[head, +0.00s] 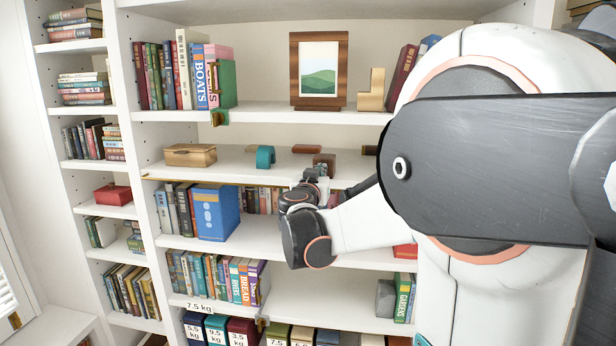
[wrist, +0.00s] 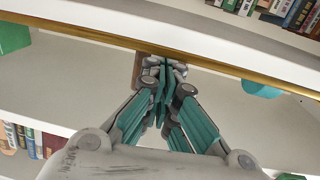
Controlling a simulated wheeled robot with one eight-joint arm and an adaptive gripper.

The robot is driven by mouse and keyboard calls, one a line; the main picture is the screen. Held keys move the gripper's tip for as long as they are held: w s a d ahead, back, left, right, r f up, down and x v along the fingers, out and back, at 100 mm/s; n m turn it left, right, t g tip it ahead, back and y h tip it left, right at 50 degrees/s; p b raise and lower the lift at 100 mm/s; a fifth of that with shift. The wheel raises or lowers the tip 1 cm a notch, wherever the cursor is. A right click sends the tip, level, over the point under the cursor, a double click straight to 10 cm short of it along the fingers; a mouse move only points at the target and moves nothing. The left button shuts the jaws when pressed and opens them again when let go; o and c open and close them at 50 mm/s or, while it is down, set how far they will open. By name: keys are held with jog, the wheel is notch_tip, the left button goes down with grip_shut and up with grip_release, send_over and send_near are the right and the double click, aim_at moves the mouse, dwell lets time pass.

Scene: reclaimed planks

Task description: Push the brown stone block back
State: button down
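The brown stone block (head: 325,160) stands on the middle shelf (head: 230,168) in the head view, near the shelf's front edge. In the wrist view a narrow part of the brown block (wrist: 137,70) shows just beyond the fingertips; the rest is hidden behind them. My gripper (head: 312,174) is in front of the block, at about shelf height. In the wrist view the fingers of my gripper (wrist: 164,72) are together, with nothing visible between them. Whether the fingertips touch the block I cannot tell.
A teal arch (head: 265,157) stands left of the block, and a wooden box (head: 190,155) farther left. A reddish-brown piece (head: 305,149) lies behind. A blue box (head: 215,212) stands with books on the shelf below. A gold strip (wrist: 100,37) runs along a shelf edge.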

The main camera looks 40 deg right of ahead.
jog(key=shift+b+x, duration=0.6)
jog(key=shift+x, duration=2.95)
jog(key=shift+s+a, duration=0.1)
jog(key=shift+v, duration=1.95)
